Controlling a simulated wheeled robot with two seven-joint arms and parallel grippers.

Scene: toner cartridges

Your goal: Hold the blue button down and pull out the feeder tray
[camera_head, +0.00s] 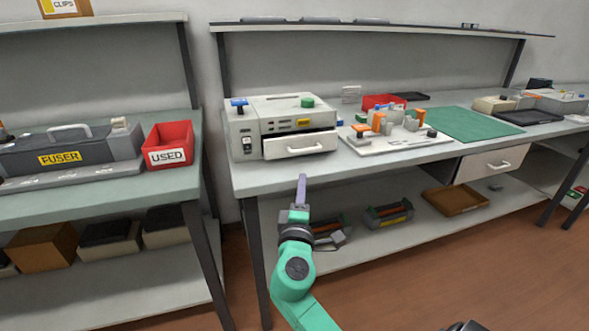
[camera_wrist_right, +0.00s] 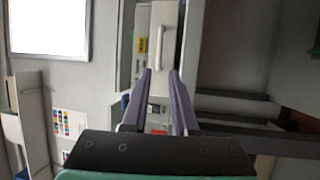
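The grey feeder unit (camera_head: 283,106) stands on the left end of the right-hand bench. The blue button (camera_head: 239,101) is on its top left corner. The feeder tray (camera_head: 300,146) is low on its front, with a pale front panel and a bar handle. The panel appears to stand a little forward of the body. My right gripper (camera_head: 301,190) is in front of the bench edge, below the tray and apart from it. In the right wrist view its fingers (camera_wrist_right: 162,90) are apart and empty, facing the tray handle (camera_wrist_right: 159,47). My left gripper is out of view.
A green knob (camera_head: 307,102) is also on top of the unit. A red USED bin (camera_head: 169,146) stands on the left bench. A white fixture board (camera_head: 400,143) with orange parts lies to the right of the unit. Above the unit is a shelf (camera_head: 380,31).

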